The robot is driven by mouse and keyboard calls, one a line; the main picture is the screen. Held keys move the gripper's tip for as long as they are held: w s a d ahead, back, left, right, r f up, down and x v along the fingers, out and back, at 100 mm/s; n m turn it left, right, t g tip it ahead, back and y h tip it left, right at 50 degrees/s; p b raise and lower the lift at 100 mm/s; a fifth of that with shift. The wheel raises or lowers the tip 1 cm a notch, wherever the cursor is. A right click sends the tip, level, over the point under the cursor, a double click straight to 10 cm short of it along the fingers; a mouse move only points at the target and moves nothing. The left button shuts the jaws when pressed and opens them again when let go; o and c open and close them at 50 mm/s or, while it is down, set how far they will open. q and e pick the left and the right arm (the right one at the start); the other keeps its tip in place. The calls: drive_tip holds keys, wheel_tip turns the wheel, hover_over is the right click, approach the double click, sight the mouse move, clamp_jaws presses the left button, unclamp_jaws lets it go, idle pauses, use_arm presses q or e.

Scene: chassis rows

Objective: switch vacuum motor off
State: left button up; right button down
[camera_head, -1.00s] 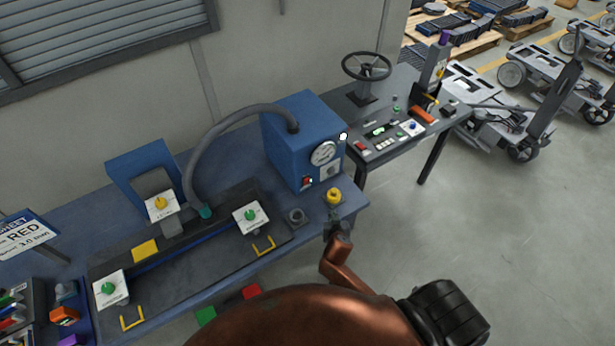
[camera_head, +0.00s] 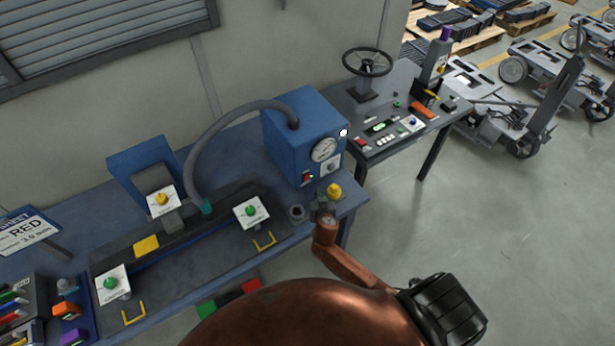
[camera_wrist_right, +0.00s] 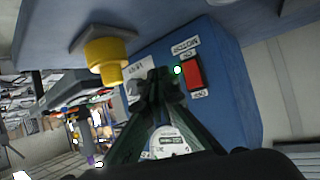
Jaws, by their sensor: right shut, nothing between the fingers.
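The blue vacuum motor box (camera_head: 290,150) stands on the blue bench, with a round gauge (camera_head: 323,150) on its front. A red rocker switch (camera_head: 307,176) sits low on that front, with a small lit green lamp beside it. In the right wrist view the red switch (camera_wrist_right: 193,74) and lit green lamp (camera_wrist_right: 177,70) show on the blue box. My right gripper (camera_head: 319,200) is shut and empty, in front of and below the switch in the head view. In the right wrist view its fingertips (camera_wrist_right: 158,82) are beside the lamp and switch; contact cannot be told.
A yellow knob (camera_head: 334,190) stands on the bench corner close to my right gripper. A grey hose (camera_head: 225,125) arches from the box to the fixture at left. A console with a handwheel (camera_head: 367,65) stands behind at right. The floor at right is open.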

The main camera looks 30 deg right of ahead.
sight(309, 177)
drive_tip(key=w, duration=0.3)
drive_tip(key=shift+w+a+r, duration=0.1)
drive_tip(key=shift+w+a, duration=0.05)
drive_tip(key=shift+w, duration=0.15)
drive_tip(key=shift+w+r+b, duration=0.2)
drive_tip(key=shift+w+b, duration=0.3)
drive_tip(key=shift+w, duration=0.4)
drive_tip(key=shift+w+a, duration=0.1)
drive_tip(key=shift+w, duration=0.05)
idle(0.4)
drive_tip(key=shift+w, duration=0.25)
drive_tip(key=shift+w+r+b, duration=0.15)
drive_tip(key=shift+w+b, duration=0.15)
drive_tip(key=shift+b, duration=0.1)
idle(0.5)
drive_tip(key=shift+s, duration=0.8)
